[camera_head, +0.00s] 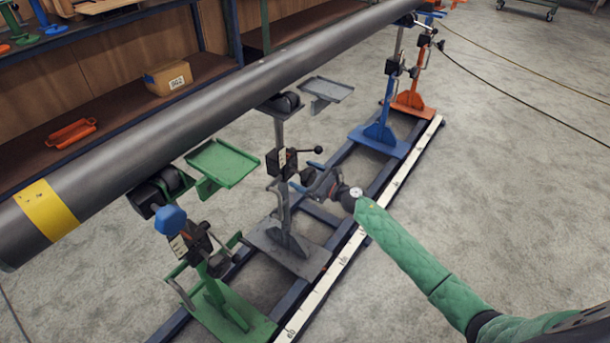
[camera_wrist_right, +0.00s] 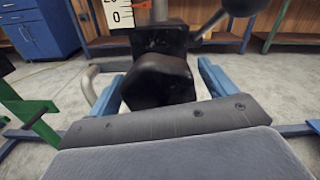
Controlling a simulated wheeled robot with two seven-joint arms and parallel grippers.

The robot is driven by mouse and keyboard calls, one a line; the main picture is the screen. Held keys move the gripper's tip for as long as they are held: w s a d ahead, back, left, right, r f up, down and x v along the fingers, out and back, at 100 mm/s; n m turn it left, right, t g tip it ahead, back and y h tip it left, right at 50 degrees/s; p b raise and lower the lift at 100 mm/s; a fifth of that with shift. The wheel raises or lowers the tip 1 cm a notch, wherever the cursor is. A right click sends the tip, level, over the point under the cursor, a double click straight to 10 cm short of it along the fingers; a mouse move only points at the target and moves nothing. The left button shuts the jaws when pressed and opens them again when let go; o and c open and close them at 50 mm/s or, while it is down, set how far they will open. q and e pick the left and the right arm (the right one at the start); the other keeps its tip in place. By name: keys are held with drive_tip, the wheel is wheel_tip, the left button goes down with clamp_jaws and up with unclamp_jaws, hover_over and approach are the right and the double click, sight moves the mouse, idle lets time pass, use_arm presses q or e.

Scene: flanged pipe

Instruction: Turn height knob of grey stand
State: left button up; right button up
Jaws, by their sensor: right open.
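The grey stand (camera_head: 285,215) stands on the rail frame under the long pipe, between the green stand and the blue stand. Its dark clamp block (camera_head: 281,163) carries a lever with a ball end. In the right wrist view the black height knob (camera_wrist_right: 158,82) shows large, in front of the post and below a white scale plate. My right gripper (camera_head: 305,177) is at the stand's right side. Its blue fingers (camera_wrist_right: 160,88) are open, one on each side of the knob; contact is not clear. In the head view the knob is mostly hidden. My left gripper is out of view.
The grey pipe (camera_head: 215,105) with a yellow band runs overhead across the stands. The green stand (camera_head: 225,310) is nearer, the blue stand (camera_head: 380,135) and orange stand (camera_head: 412,100) farther. A shelf with a cardboard box (camera_head: 168,78) is behind. Floor to the right is open, with cables.

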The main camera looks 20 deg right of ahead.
drive_tip(key=c, duration=1)
drive_tip(key=shift+o, duration=0.2)
